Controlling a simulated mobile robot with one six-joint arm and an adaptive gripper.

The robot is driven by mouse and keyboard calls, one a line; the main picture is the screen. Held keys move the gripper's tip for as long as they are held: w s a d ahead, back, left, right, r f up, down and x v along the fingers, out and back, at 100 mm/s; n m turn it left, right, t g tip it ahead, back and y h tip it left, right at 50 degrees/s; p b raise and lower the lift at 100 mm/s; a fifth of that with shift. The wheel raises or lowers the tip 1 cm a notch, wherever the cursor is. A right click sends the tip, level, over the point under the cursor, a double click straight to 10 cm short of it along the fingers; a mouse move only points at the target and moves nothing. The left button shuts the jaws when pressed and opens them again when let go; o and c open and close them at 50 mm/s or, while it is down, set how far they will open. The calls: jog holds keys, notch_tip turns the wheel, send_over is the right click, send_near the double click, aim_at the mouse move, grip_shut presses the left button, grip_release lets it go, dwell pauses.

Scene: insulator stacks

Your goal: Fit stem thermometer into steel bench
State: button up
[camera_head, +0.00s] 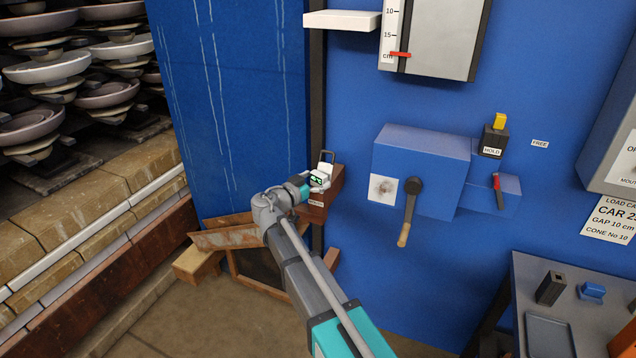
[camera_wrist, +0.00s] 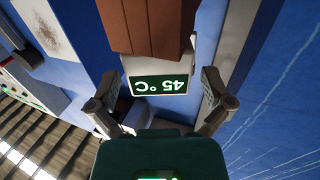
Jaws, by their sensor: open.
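The stem thermometer (camera_wrist: 160,86) shows in the wrist view as a pale head with a dark green display reading 45 °C, upside down in the picture. It sits against a reddish-brown block (camera_wrist: 145,28). Its stem is hidden. My gripper (camera_wrist: 160,80) is open, with one dark finger on each side of the thermometer head and gaps visible between. In the head view my gripper (camera_head: 316,182) is at the brown block (camera_head: 333,192) on the dark post. The steel bench (camera_head: 535,275) stands at the lower right, with a dark upright socket (camera_head: 550,289) on it.
A blue box with a lever (camera_head: 409,212) sticks out from the blue wall between my gripper and the bench. A blue piece (camera_head: 592,292) and a shallow tray (camera_head: 549,335) are also on the bench. Stacked bowls (camera_head: 48,68) stand at the left.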

jog(key=shift+w+d, duration=0.25)
jog(key=shift+w, duration=0.1)
dwell(0.3)
jog(key=c, duration=1.2)
jog(key=shift+r, duration=0.15)
notch_tip(320, 180, up, 10)
jog(key=p, duration=1)
